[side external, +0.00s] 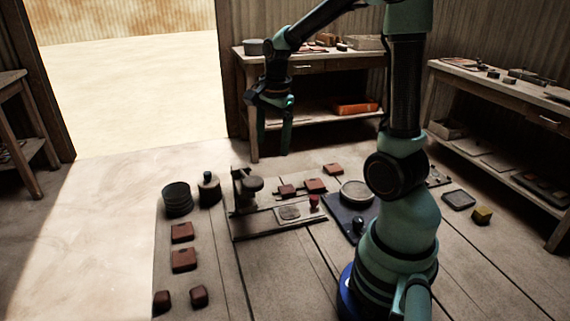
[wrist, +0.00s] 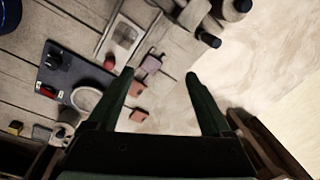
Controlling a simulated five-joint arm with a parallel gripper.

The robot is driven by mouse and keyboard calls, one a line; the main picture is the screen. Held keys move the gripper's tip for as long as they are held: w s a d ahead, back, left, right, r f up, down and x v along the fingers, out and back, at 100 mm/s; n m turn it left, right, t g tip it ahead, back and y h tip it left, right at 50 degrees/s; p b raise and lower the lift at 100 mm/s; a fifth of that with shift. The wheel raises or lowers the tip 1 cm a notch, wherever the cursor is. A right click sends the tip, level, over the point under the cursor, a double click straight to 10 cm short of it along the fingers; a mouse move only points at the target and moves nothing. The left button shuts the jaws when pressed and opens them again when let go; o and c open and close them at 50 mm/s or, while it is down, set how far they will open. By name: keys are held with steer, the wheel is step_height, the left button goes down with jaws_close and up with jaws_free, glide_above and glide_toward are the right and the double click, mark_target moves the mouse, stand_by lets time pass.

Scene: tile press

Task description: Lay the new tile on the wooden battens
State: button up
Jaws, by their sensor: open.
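My gripper (side external: 276,125) hangs high above the floor, open and empty, beyond the press. Its two fingers also show apart in the wrist view (wrist: 160,76). The press (side external: 251,187) stands on a long board, with a pale square (side external: 289,212) on it. The square also shows in the wrist view (wrist: 125,34); I cannot tell whether it is the new tile or the mould. Red-brown tiles (side external: 182,232) (side external: 184,260) lie at the left, apart from each other. Further red-brown pieces (side external: 316,185) lie behind the board. I cannot make out the battens clearly.
A red knob (side external: 313,202) stands at the board's right end. A dark blue mat (side external: 345,222) holds a round pale dish (side external: 357,193). A ribbed tub (side external: 177,199) and a dark canister (side external: 209,188) stand left of the press. Benches line the walls. The front-middle planks are clear.

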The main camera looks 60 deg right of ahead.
steer(key=s+a+r+n+t, duration=0.1)
steer(key=a+r+n, duration=0.1)
steer(key=a+n, duration=0.3)
steer(key=s+a+r+n+t, duration=0.1)
steer(key=s+a+r+n, duration=0.1)
steer(key=a+n, duration=0.4)
steer(key=s+a+r+n+t, duration=0.1)
steer(key=a+r+n+t, duration=0.1)
steer(key=a+n, duration=0.3)
steer(key=shift+s+a+r+n+y, duration=0.15)
steer(key=shift+r+n, duration=0.1)
steer(key=shift+n, duration=0.6)
steer(key=shift+a+r+n+y, duration=0.1)
steer(key=shift+r+n+y, duration=0.1)
steer(key=shift+n, duration=0.65)
steer(key=shift+s+a+n, duration=0.25)
steer(key=shift+a+n, duration=0.1)
steer(key=shift+n, duration=0.35)
